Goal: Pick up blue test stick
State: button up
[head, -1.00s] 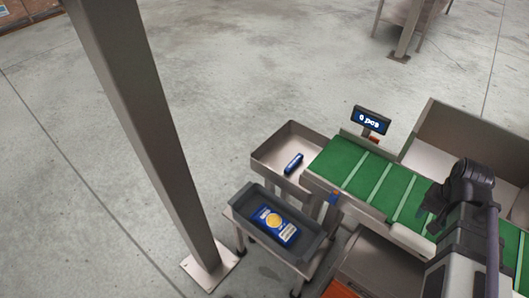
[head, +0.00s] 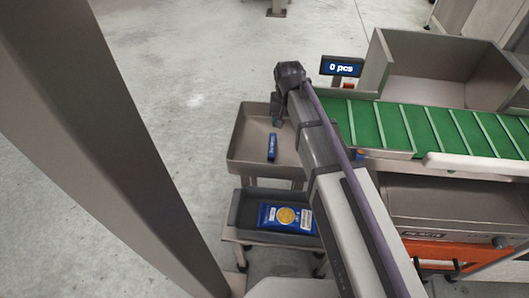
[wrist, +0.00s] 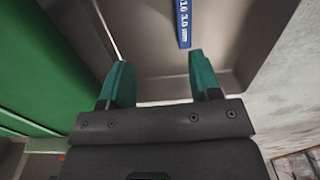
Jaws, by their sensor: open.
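The blue test stick (head: 271,146) lies in the grey metal tray (head: 243,148) at the left end of the conveyor. In the wrist view its lower part (wrist: 184,25), with white lettering, shows at the top edge; the rest is out of frame. My gripper (wrist: 160,82) is open, with two green fingers apart and nothing between them. The stick lies beyond the fingertips, a little right of the middle of the gap. In the head view my gripper (head: 277,118) is small and partly hidden by my arm, over the tray's right part near the stick.
A dark bin (head: 245,209) with a blue-and-yellow packet (head: 286,218) stands below the tray. The green conveyor (head: 400,122) and a display reading "0 pcs" (head: 341,67) are to the right. A thick grey post (head: 105,140) stands at left. The tray walls (wrist: 285,40) rise around the stick.

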aim_at(272, 144)
jog(key=a+f+b, duration=0.1)
jog(key=f+b, duration=0.3)
jog(key=w+a+f+b, duration=0.1)
jog(key=f+b, duration=0.3)
jog(key=f, duration=0.1)
jog(key=w+a+f+b, duration=0.1)
jog(key=a+f+b, duration=0.1)
jog(key=f+b, duration=0.3)
jog(key=shift+w+f, duration=0.2)
jog(key=shift+f, duration=0.05)
jog(key=shift+r, duration=0.2)
jog(key=c, duration=1)
notch_tip(272, 144, up, 10)
jog(key=p, duration=1.1)
jog(key=shift+r, duration=0.25)
